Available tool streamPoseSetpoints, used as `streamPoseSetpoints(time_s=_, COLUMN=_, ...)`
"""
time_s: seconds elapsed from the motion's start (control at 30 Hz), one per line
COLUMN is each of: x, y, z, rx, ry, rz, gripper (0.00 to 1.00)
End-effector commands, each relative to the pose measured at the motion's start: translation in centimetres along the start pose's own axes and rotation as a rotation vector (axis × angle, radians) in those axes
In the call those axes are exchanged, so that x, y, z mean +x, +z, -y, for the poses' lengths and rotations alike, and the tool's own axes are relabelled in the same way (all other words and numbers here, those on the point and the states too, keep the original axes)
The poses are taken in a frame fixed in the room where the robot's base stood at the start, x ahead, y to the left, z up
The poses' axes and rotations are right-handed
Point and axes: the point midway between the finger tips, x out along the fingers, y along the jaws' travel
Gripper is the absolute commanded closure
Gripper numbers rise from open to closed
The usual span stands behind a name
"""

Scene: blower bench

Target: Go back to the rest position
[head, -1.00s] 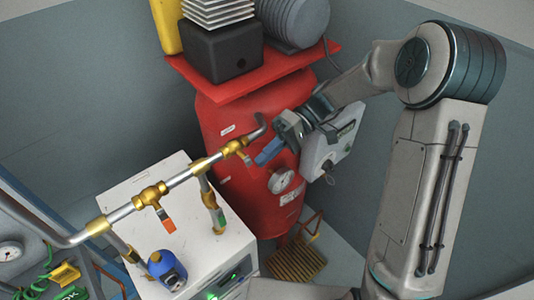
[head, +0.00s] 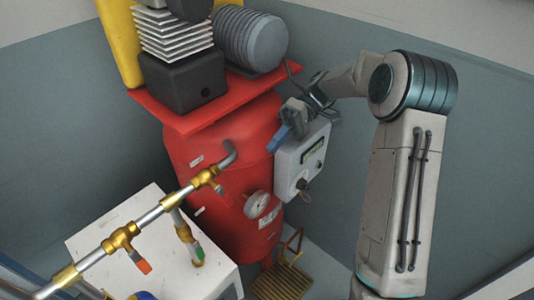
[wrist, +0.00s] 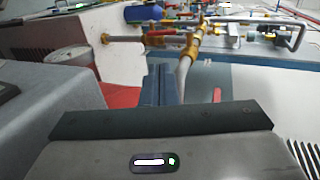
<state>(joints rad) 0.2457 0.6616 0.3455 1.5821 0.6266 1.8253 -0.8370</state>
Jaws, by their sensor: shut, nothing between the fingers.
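My gripper (head: 279,138) is in front of the upper right side of the red tank (head: 240,140) in the head view, beside the grey control box (head: 301,160). Its blue fingers are shut with nothing between them. In the wrist view the shut fingers (wrist: 161,84) point away from the camera, with pipes beyond them. My arm reaches in from the right, bent at the elbow.
A pipe with brass valves (head: 121,238) runs over a white cabinet (head: 90,240) at lower left. A black compressor block (head: 183,88) and a ribbed grey motor (head: 250,38) sit on the red shelf (head: 222,103). A gauge (head: 257,204) is on the tank. Grey wall is free at right.

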Motion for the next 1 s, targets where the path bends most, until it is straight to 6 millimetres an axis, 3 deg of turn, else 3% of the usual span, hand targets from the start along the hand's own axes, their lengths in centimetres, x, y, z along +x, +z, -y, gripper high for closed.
streamPoseSetpoints(time_s=0.67, x=-0.5, y=0.2, z=0.1, rx=0.010, ry=0.014, rz=-0.003, gripper=1.00)
streamPoseSetpoints(time_s=0.83, x=0.6, y=1.5, z=1.0, rx=0.106, ry=0.152, rz=-0.003, gripper=1.00)
streamPoseSetpoints(time_s=1.0, x=2.0, y=4.3, z=1.9, rx=0.258, ry=0.380, rz=-0.038, gripper=1.00)
